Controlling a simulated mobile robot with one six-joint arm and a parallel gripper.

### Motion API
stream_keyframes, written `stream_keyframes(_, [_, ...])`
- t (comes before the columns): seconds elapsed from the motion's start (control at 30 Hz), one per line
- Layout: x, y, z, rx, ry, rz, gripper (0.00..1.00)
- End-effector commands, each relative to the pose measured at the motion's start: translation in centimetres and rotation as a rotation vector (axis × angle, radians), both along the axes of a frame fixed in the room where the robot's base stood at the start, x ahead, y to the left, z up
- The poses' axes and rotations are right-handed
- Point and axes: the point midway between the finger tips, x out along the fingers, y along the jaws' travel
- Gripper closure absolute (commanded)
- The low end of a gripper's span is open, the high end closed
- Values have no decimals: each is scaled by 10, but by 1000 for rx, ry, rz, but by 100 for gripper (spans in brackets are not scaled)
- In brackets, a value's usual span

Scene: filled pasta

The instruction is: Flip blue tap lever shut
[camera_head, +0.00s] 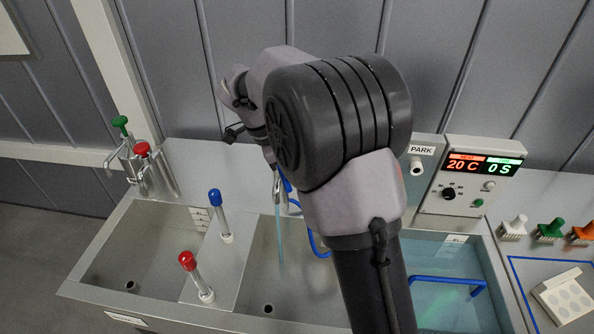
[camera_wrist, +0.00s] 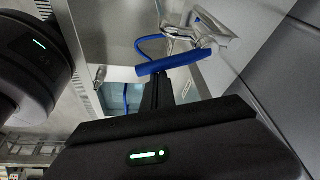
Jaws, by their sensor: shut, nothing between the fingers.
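In the wrist view, a blue bar-shaped lever (camera_wrist: 172,65) sits on a chrome tap (camera_wrist: 190,36) against the wall panel. My gripper (camera_wrist: 158,84) is shut and empty, its dark fingertips right by the blue lever; I cannot tell whether they touch. In the head view my arm covers most of the tap. A bit of blue (camera_head: 285,183) shows beside the arm, and a thin stream of water (camera_head: 279,235) falls into the middle basin (camera_head: 310,290). My fingers are hidden there.
A blue-topped post (camera_head: 216,200) and a red-topped post (camera_head: 190,266) stand between the left and middle basins. Green (camera_head: 120,121) and red (camera_head: 142,148) knobs sit at the left. A control box (camera_head: 466,175) reads 20 C and 0 S, beside a water-filled basin (camera_head: 440,300).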

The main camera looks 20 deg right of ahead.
Motion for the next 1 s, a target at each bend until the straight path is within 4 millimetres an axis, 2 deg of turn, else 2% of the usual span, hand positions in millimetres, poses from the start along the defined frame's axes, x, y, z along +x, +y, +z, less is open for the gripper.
stream_keyframes(0.27, [0, 12, 0, -1, 1, -125, 100])
stream_keyframes(1.0, [0, 20, 0, 0, -1, -127, 100])
